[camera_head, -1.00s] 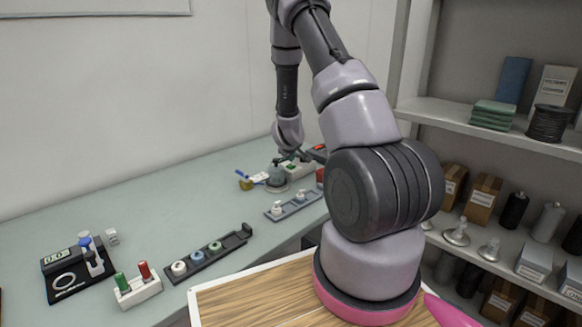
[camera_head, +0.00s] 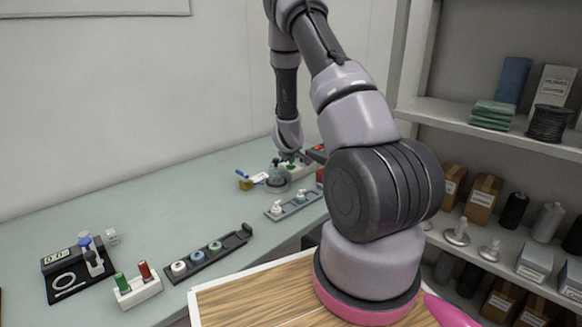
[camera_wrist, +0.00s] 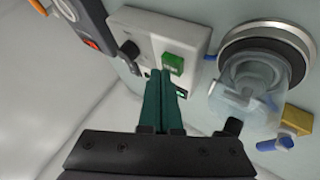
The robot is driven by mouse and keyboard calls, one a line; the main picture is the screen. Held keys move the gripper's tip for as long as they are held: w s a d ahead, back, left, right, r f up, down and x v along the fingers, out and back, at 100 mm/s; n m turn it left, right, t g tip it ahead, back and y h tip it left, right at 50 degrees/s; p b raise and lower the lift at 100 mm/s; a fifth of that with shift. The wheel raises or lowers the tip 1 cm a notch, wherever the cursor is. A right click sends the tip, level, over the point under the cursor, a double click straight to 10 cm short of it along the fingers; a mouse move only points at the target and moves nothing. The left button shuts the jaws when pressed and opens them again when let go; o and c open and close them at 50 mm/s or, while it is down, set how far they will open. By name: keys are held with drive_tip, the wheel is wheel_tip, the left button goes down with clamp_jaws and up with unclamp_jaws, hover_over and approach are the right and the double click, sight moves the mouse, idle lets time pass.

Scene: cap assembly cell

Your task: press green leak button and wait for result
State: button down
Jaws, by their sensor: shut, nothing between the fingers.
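The green button (camera_wrist: 174,64) sits on a pale box (camera_wrist: 150,35) in the wrist view, beside a black knob (camera_wrist: 131,50). My gripper (camera_wrist: 165,76) is shut and empty. Its green fingertips appear just below the button in the picture; I cannot tell whether they touch it. The fingers partly cover a small green-lit panel (camera_wrist: 182,93). In the head view my gripper (camera_head: 291,157) is at the pale box (camera_head: 300,170) at the far end of the bench, and the button cannot be made out there.
A clear vessel (camera_wrist: 245,95) on a round metal-rimmed base stands right of the box. A yellow block (camera_wrist: 298,119) and blue item lie beyond it. A grey tray (camera_head: 293,207) holds white parts; a dark rack (camera_head: 208,255) holds rings. The bench's left middle is clear.

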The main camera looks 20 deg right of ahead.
sight(291, 167)
drive_tip(key=shift+f, duration=0.4)
idle(0.4)
drive_tip(key=shift+r, duration=0.85)
drive_tip(key=shift+r, duration=0.1)
drive_tip(key=shift+r, duration=2.4)
